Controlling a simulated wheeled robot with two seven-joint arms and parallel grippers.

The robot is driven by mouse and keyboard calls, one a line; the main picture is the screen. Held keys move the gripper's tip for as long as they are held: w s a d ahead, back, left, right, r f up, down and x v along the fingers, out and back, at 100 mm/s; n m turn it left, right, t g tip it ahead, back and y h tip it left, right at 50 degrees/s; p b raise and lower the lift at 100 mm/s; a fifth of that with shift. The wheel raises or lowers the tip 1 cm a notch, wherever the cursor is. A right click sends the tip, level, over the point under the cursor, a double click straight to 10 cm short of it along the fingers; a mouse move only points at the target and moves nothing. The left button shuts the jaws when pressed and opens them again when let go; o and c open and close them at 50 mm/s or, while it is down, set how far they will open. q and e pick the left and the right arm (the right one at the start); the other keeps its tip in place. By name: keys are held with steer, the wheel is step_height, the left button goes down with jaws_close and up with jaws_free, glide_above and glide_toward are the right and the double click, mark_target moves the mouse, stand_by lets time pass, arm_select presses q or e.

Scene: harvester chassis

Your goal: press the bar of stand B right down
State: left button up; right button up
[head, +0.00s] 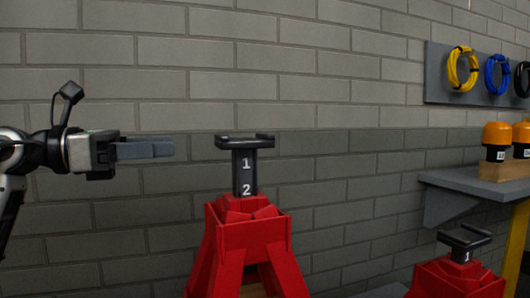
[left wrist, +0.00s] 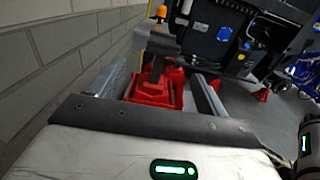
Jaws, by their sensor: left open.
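A red stand (head: 244,239) is at the middle bottom of the head view. Its black bar (head: 244,140) tops a dark post marked 1 and 2, which stands well out of the red body. A second red stand (head: 455,281) at the lower right has a black bar (head: 464,238) with only a 1 showing. I see no letter on either, so I cannot tell which is B. My left gripper (head: 158,148) is open and empty, left of the nearer bar, at about its height and apart from it. In the left wrist view, red stand parts (left wrist: 152,88) show between the fingers (left wrist: 163,82).
A grey brick wall (head: 310,100) stands behind. A grey shelf (head: 475,183) at the right holds orange-topped bottles (head: 496,140), with coiled cables (head: 463,69) on a panel above. The left wrist view shows a dark machine (left wrist: 218,35) beyond.

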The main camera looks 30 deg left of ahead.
arm_select(q)
steer(key=p, duration=0.3)
glide_toward(247, 139)
steer(key=x, duration=0.3)
steer(key=shift+w, duration=0.1)
steer(key=p+x, duration=0.2)
steer(key=x, duration=0.3)
steer(key=shift+w, duration=0.1)
steer(key=shift+w+d+f+p, duration=0.25)
steer(key=shift+w+d+p, duration=0.3)
steer(key=shift+w, duration=0.15)
arm_select(e)
step_height(247, 139, up, 6)
steer(key=d, duration=0.1)
steer(key=shift+s+r+t, duration=0.15)
steer(key=shift+s+t, duration=0.15)
steer(key=shift+s, duration=0.15)
steer(key=shift+d, duration=0.1)
